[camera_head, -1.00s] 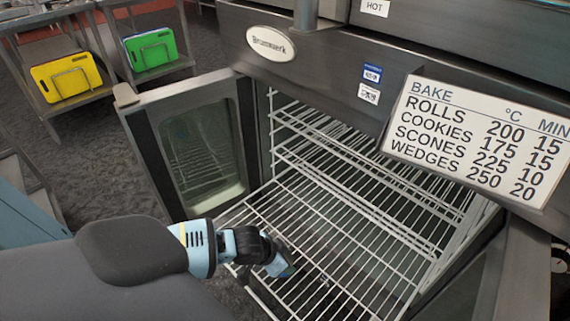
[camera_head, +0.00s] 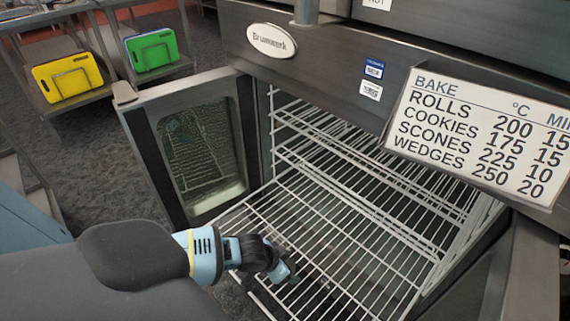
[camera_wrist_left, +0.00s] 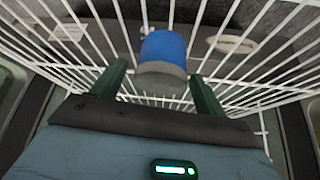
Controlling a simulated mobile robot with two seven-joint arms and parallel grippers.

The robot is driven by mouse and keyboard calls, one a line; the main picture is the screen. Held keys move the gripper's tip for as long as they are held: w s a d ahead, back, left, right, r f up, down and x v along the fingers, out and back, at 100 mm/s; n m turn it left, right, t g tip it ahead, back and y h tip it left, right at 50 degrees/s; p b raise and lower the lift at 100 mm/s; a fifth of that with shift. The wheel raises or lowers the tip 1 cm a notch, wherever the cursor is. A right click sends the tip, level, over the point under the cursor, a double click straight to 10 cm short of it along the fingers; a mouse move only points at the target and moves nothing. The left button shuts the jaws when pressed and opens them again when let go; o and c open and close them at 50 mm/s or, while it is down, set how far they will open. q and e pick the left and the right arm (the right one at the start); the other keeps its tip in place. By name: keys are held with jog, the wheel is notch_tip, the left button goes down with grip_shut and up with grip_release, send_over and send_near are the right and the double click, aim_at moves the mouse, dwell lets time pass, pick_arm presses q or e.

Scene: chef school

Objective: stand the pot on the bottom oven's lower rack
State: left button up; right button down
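The bottom oven (camera_head: 345,40) stands open, its door (camera_head: 190,150) swung to the left. Its lower rack (camera_head: 345,245) is a white wire shelf that reaches out toward me. My left gripper (camera_head: 288,270) is at the rack's near left part in the head view. In the wrist view its two dark green fingers (camera_wrist_left: 158,85) are spread, with white wires around and beyond them. A blue and grey rounded thing (camera_wrist_left: 163,62) shows between the fingers; I cannot tell what it is or whether they touch it. I cannot make out a pot. My right gripper is out of view.
An upper wire rack (camera_head: 370,175) sits inside the oven above the lower one. A bake-times sign (camera_head: 485,135) hangs at the oven's right front. Yellow (camera_head: 68,78) and green (camera_head: 152,50) boards stand on shelves at the far left. The lower rack's visible surface looks clear.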

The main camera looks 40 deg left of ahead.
pick_arm(q)
jog(key=shift+s+r, duration=0.15)
jog(key=shift+r, duration=0.3)
jog(key=p+v, duration=0.3)
jog(key=v, duration=0.8)
jog(key=shift+p, duration=0.4)
jog(key=shift+s+r, duration=0.1)
jog(key=shift+s, duration=0.05)
jog(key=s+d+f+h, duration=0.2)
jog(key=s+d+f, duration=0.2)
jog(key=s+d, duration=0.4)
jog(key=s+d+n+y, duration=0.1)
jog(key=s+d, duration=0.2)
jog(key=s, duration=1.9)
jog(key=shift+d+f+t+y, duration=0.25)
jog(key=shift+f+t+y, duration=0.05)
jog(key=shift+f, duration=0.15)
jog(key=shift+s, duration=0.15)
